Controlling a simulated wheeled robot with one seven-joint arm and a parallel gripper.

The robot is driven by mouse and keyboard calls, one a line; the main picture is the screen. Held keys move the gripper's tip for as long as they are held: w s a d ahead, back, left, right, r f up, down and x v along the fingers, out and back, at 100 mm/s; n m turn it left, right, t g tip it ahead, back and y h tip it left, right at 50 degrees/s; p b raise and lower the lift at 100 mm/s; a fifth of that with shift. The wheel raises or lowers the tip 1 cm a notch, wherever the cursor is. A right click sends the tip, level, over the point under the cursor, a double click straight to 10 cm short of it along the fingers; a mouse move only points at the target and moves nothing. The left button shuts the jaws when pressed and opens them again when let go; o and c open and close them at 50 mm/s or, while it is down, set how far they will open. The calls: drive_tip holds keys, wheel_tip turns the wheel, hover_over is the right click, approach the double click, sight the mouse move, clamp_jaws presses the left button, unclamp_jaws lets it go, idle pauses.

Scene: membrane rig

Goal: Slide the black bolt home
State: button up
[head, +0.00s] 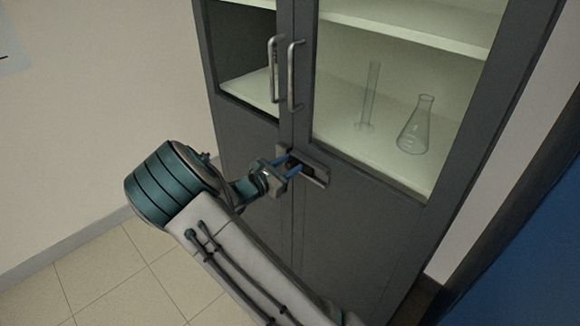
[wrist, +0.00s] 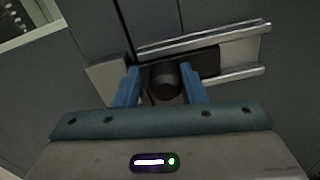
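The black bolt (wrist: 209,61) lies between two metal rails (wrist: 243,75) on a plate on the cabinet's right door; it also shows small and dark in the head view (head: 306,170). Its round black knob (wrist: 165,82) sticks out toward the wrist camera. My gripper (wrist: 160,84) has its blue fingers on either side of the knob, with a gap visible at the left finger. It is also at the latch in the head view (head: 287,166). A grey keeper block (wrist: 104,76) sits left of the door seam. The left finger hides the bolt's left end.
The grey cabinet (head: 350,225) has two vertical door handles (head: 274,70) above the latch. Behind the right door's glass stand a flask (head: 415,128) and a cylinder (head: 370,97). A blue surface (head: 525,220) is at right; tiled floor (head: 95,275) is open at left.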

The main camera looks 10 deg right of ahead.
drive_tip(key=shift+o, duration=0.9)
drive_tip(key=shift+w+a, duration=0.1)
drive_tip(key=shift+w, duration=0.05)
drive_tip(key=v, duration=1.3)
drive_tip(key=shift+s+a+p, duration=0.2)
drive_tip(key=shift+a+p, duration=0.1)
